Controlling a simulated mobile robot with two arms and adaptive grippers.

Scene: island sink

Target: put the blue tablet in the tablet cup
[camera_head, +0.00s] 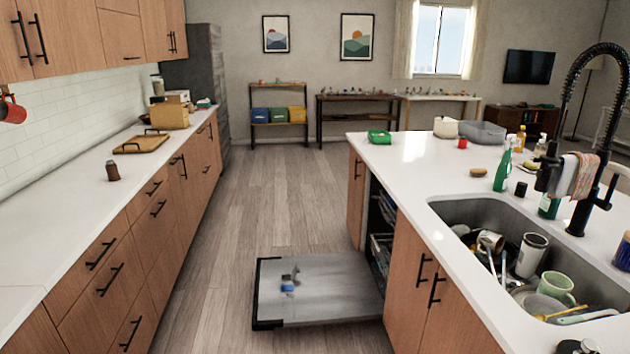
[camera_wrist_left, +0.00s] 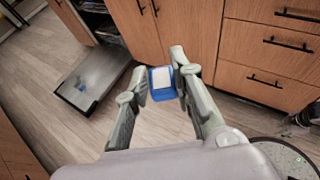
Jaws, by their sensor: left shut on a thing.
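My left gripper (camera_wrist_left: 159,66) shows in the wrist view, shut on the blue tablet (camera_wrist_left: 162,82), a small block with a blue rim and a pale face. It is held above the wood floor, in front of the cabinet fronts. The open dishwasher door (camera_head: 335,295) lies flat and low in the head view, and also shows at the wrist view's upper left (camera_wrist_left: 104,70). On its inner face is the small tablet cup (camera_head: 289,276) with a blue part beside it. Whether the cup is open is too small to tell. Neither gripper shows in the head view.
The island counter (camera_head: 405,165) with a sink (camera_head: 470,208) full of dishes is at right. A green bottle (camera_head: 503,170) and a black faucet (camera_head: 590,150) stand by it. Drawers and a counter (camera_head: 60,215) line the left. The floor aisle (camera_head: 265,190) is clear.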

